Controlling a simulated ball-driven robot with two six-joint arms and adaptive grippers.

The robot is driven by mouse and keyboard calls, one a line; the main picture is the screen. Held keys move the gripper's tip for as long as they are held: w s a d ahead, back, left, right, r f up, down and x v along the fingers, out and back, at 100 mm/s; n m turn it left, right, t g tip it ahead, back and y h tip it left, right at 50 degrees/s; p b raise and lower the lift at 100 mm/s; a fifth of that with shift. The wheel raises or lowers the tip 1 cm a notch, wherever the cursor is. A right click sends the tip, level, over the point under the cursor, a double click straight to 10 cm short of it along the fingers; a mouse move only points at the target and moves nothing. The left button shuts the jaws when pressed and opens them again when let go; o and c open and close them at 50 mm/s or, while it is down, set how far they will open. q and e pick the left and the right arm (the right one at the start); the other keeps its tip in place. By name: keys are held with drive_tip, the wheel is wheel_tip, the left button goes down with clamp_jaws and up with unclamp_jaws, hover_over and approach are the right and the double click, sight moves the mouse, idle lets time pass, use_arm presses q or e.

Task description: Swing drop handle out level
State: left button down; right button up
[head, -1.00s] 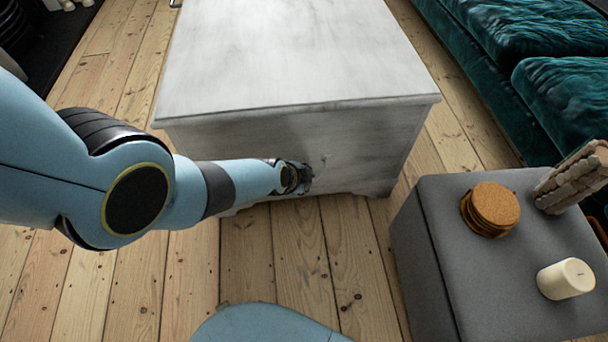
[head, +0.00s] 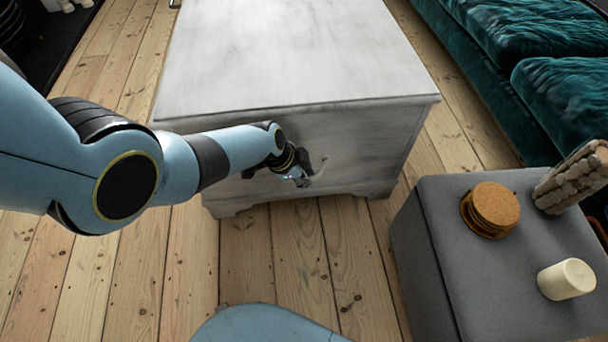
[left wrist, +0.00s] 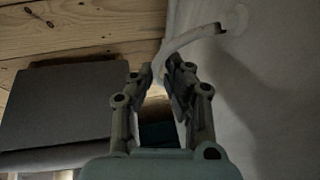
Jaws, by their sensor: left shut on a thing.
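The drop handle (left wrist: 190,40) is a pale curved bar on the end face of a whitewashed chest (head: 290,60). In the left wrist view it runs from its mount on the chest face down to between my fingertips. It stands out from the face; its exact angle is hard to tell. My left gripper (left wrist: 162,72) is shut on the handle's bar. In the head view the left gripper (head: 304,179) is at the chest's front face, tilted downward, and mostly hides the handle. My right gripper is not in view.
A grey ottoman (head: 430,255) stands at the right with cork coasters (head: 490,208), a cream candle (head: 566,279) and a beige stacked object (head: 575,180) on it. A teal sofa (head: 530,60) is beyond. Bare floorboards lie in front of the chest.

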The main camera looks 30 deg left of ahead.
use_arm(q)
drive_tip(key=c, duration=1.4)
unclamp_jaws()
drive_tip(key=shift+s+a+f, duration=0.2)
drive_tip(key=shift+s+a, duration=0.05)
drive_tip(key=shift+s, duration=0.15)
drive_tip(key=shift+w, duration=0.1)
drive_tip(key=shift+w+r, duration=0.1)
drive_tip(key=shift+r, duration=0.05)
drive_tip(key=shift+r, duration=0.15)
drive_tip(key=v, duration=1.1)
drive_tip(key=shift+s+r, duration=0.25)
drive_tip(key=shift+s, duration=0.1)
